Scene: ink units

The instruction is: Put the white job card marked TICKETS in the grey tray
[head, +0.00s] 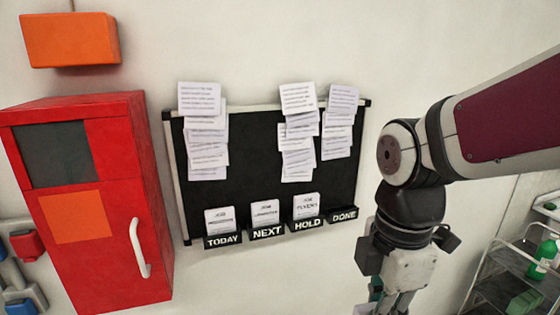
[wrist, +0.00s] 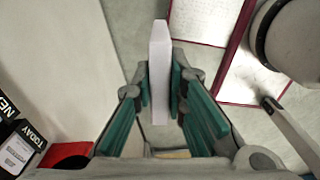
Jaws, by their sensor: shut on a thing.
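My gripper (wrist: 160,95) is shut on a thin white card (wrist: 159,65), seen almost edge-on between the teal finger pads in the wrist view. Its printed face is turned away, so I cannot read whether it says TICKETS. In the head view my gripper (head: 395,300) points down at the bottom edge, right of and below the job board, and the card is mostly hidden or out of frame. I cannot pick out the grey tray for certain in either view.
The black board (head: 255,150) has slots labelled TODAY, NEXT, HOLD and DONE; cards stand in the first three, and none shows in DONE. A red cabinet (head: 95,200) is at left. A metal shelf cart (head: 500,275) with green items stands at lower right.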

